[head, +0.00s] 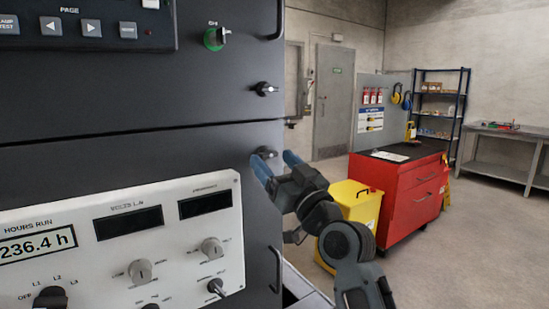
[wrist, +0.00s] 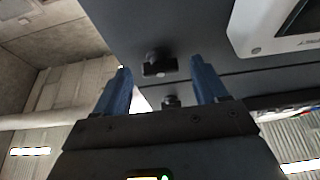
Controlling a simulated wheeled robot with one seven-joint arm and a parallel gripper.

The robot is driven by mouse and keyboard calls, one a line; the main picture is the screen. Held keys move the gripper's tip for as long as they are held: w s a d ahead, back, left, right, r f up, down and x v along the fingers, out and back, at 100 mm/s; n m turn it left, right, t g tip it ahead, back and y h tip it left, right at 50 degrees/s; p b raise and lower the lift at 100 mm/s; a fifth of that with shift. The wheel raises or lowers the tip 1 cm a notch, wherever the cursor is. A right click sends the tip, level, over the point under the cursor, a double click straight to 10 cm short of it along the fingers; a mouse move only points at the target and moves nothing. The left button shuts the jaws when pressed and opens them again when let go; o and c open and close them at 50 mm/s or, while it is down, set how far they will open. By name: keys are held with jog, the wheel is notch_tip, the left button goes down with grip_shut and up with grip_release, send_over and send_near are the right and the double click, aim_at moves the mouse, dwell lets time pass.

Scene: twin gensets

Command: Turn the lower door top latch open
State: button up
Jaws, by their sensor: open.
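The lower door top latch (head: 265,153) is a small dark knob near the top right edge of the lower black cabinet door (head: 120,165). My gripper (head: 276,164) is open, with its blue fingers just below and right of this latch in the head view. In the wrist view my gripper (wrist: 160,68) has one finger on each side of the latch (wrist: 158,66). The fingers look apart from it, but the exact gap is hard to tell. The latch's turn angle is not clear.
A second latch (head: 265,89) sits on the upper door just above the seam; a green key switch (head: 214,39) is higher. A pale meter panel (head: 130,255) and a black door handle (head: 276,270) are below. A yellow bin (head: 350,200) and red tool cabinet (head: 410,195) stand right.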

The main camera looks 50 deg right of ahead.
jog(key=shift+w+r, duration=0.1)
jog(key=shift+w, duration=0.15)
jog(key=shift+d, duration=0.1)
jog(key=c, duration=1.1)
